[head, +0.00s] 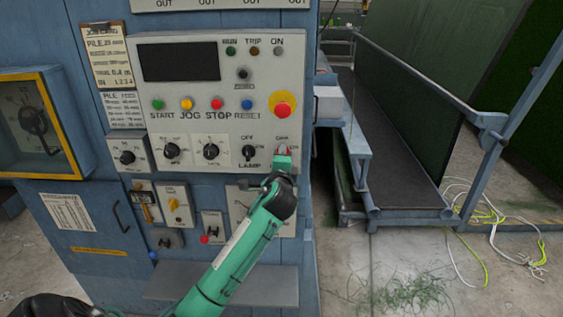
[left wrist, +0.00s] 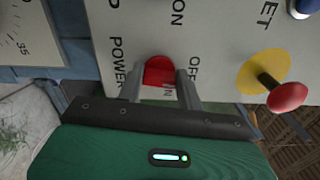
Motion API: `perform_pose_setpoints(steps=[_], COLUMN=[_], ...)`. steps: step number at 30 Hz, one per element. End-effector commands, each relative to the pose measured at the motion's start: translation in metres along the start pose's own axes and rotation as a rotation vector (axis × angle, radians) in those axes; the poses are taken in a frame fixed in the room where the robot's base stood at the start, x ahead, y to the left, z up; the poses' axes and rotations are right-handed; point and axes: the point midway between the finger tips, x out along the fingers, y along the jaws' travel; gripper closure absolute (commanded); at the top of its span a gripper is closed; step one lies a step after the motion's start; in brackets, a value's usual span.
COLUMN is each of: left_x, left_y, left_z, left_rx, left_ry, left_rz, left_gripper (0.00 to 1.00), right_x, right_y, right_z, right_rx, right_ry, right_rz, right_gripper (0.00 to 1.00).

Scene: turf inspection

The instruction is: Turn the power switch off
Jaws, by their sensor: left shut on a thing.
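The power switch (head: 283,150) has a small red handle at the lower right of the grey control panel (head: 186,54). In the left wrist view its red handle (left wrist: 158,71) sits between my two fingers, beside the printed words POWER, ON and OFF. My left gripper (head: 282,158) reaches up from below on its green arm. In the left wrist view the gripper (left wrist: 161,88) is shut on the handle. The fingers partly cover the handle, so I cannot tell which way it is set. My right gripper is not in view.
A red mushroom button on a yellow disc (head: 283,104) is just above the switch. The black lamp knob (head: 249,153) is close on the left. A grey box (head: 328,102) and blue rail (head: 359,150) stand to the right. Loose cables (head: 490,213) lie on the floor.

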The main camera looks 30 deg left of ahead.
Motion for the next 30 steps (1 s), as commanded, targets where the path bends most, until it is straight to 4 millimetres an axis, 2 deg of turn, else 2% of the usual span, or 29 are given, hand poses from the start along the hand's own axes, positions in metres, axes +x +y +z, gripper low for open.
perform_pose_setpoints(steps=[9, 25, 26, 28, 29, 30], left_x=[0.0, -0.0001, -0.0001, -0.0001, -0.0001, -0.0001], left_y=[0.0023, 0.002, 0.0021, 0.002, 0.0019, 0.0018], left_z=[-0.0003, -0.0004, -0.0004, -0.0004, -0.0004, -0.0003], left_rx=[-0.116, -0.136, -0.136, -0.135, -0.135, -0.135], left_ry=[0.0, 0.0, 0.0, 0.0, 0.0, 0.0], left_rz=[0.004, 0.004, 0.004, 0.003, 0.003, 0.003], left_gripper=[0.86, 0.86, 0.6, 0.46, 0.42, 0.42], right_x=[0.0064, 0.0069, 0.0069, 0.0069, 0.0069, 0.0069], right_y=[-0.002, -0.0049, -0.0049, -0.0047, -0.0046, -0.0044], right_z=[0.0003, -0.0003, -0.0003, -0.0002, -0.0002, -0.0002], right_rx=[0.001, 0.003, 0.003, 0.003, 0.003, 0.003], right_ry=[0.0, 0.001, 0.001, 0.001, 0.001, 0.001], right_rz=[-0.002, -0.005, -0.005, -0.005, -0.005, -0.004], right_gripper=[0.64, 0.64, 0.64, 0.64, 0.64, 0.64])
